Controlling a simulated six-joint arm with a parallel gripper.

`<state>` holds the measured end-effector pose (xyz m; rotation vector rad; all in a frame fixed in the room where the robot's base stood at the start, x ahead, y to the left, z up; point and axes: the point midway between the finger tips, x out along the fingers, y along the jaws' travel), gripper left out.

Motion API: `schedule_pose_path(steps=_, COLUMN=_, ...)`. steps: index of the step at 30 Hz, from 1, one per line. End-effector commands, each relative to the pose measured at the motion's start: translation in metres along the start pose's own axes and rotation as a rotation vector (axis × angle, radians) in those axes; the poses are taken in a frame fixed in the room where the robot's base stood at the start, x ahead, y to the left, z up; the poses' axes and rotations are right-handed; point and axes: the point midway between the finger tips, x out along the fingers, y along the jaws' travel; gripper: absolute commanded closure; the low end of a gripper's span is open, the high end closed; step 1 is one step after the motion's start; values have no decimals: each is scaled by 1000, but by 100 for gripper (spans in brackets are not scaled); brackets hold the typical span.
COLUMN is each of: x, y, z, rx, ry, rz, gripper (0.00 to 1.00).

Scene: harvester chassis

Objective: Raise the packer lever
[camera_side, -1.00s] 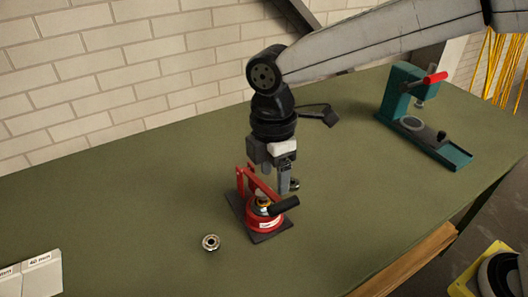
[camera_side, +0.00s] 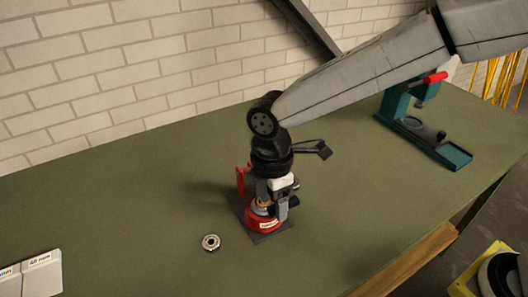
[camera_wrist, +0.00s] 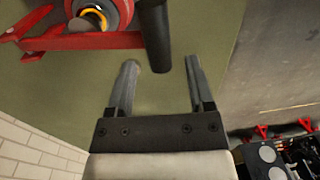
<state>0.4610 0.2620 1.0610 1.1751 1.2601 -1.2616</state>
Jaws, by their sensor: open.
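The red bearing packer (camera_side: 262,224) stands on a dark base plate on the green bench in the side view. Its lever has red arms and a black handle, set low beside the red body. My gripper (camera_side: 281,206) is down at the packer's right side and hides much of the lever. In the wrist view the black handle (camera_wrist: 157,40) reaches down from the top edge. The red arms and part of the round body (camera_wrist: 95,15) show at upper left.
A metal bearing ring (camera_side: 211,242) lies on the bench left of the packer. A teal press (camera_side: 421,130) with a red handle stands at the back right. White boxes (camera_side: 40,270) sit at the lower left. The bench is clear between these things.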

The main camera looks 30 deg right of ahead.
Motion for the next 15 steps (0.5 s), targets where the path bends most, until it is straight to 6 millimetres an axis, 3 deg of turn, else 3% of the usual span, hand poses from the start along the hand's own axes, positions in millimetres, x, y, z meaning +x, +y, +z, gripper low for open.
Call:
schedule_pose_path(steps=13, x=10, y=0, z=0, rx=0, ry=0, rz=0, gripper=32)
schedule_pose_path(steps=14, x=10, y=0, z=0, rx=0, ry=0, rz=0, gripper=39)
schedule_pose_path(steps=15, x=10, y=0, z=0, rx=0, ry=0, rz=0, gripper=51)
